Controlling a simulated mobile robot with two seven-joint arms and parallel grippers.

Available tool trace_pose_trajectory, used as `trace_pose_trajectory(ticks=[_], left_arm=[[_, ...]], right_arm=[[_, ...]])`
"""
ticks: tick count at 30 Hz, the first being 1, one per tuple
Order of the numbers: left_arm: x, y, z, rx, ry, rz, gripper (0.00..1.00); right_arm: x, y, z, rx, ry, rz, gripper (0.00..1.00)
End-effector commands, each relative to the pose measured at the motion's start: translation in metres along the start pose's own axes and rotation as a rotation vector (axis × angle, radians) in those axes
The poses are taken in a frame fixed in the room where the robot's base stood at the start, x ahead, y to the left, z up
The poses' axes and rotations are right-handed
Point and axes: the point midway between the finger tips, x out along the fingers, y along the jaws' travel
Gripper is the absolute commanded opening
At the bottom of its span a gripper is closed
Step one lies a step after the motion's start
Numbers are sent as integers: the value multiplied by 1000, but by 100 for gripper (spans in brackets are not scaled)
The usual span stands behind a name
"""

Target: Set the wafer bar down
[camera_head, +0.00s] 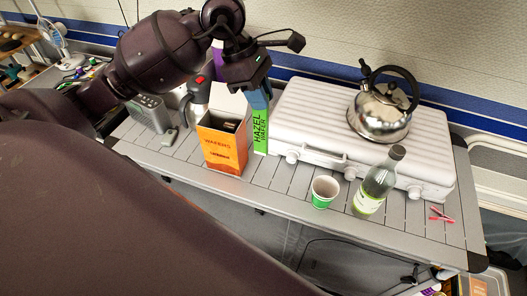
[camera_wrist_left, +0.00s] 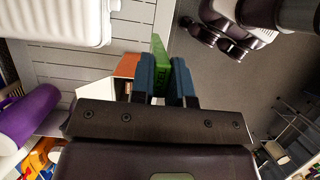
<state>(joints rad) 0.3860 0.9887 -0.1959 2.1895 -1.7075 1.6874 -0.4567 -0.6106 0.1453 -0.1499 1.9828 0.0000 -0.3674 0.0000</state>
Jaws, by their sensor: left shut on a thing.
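The wafer bar (camera_head: 260,131) is a tall green bar marked HAZEL WAFER. My left gripper (camera_head: 258,98) is shut on its top end and holds it upright, between the orange box and the white case. In the left wrist view, the green bar (camera_wrist_left: 160,66) sits between the two blue fingers of the left gripper (camera_wrist_left: 162,80). The orange WAFERS box (camera_head: 222,150) stands open at the top, just left of the bar. I cannot tell whether the bar's lower end touches the slatted table (camera_head: 285,190).
A white ribbed case (camera_head: 315,115) lies behind, with a steel kettle (camera_head: 382,112) on it. A paper cup (camera_head: 324,191) and a bottle (camera_head: 375,184) stand in front of the case. A grey radio (camera_head: 149,113) is at the left. Bare slats show between box and cup.

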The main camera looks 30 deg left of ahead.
Motion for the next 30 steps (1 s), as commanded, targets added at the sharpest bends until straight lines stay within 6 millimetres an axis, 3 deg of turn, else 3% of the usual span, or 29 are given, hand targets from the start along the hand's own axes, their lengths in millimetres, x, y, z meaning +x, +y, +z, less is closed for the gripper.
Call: trace_pose_trajectory(ticks=[12,16,23,30], left_arm=[[83,-1,-34,-4,-1,-5,0],[99,0,-41,-2,-1,-2,0],[111,0,-46,-1,0,-1,0],[138,0,-57,-3,0,-3,0]], right_arm=[[0,-1,-16,2,21,-3,43],[0,-1,-17,3,21,-3,43],[-2,-1,-13,4,12,-2,43],[-7,0,-8,5,-1,1,43]])
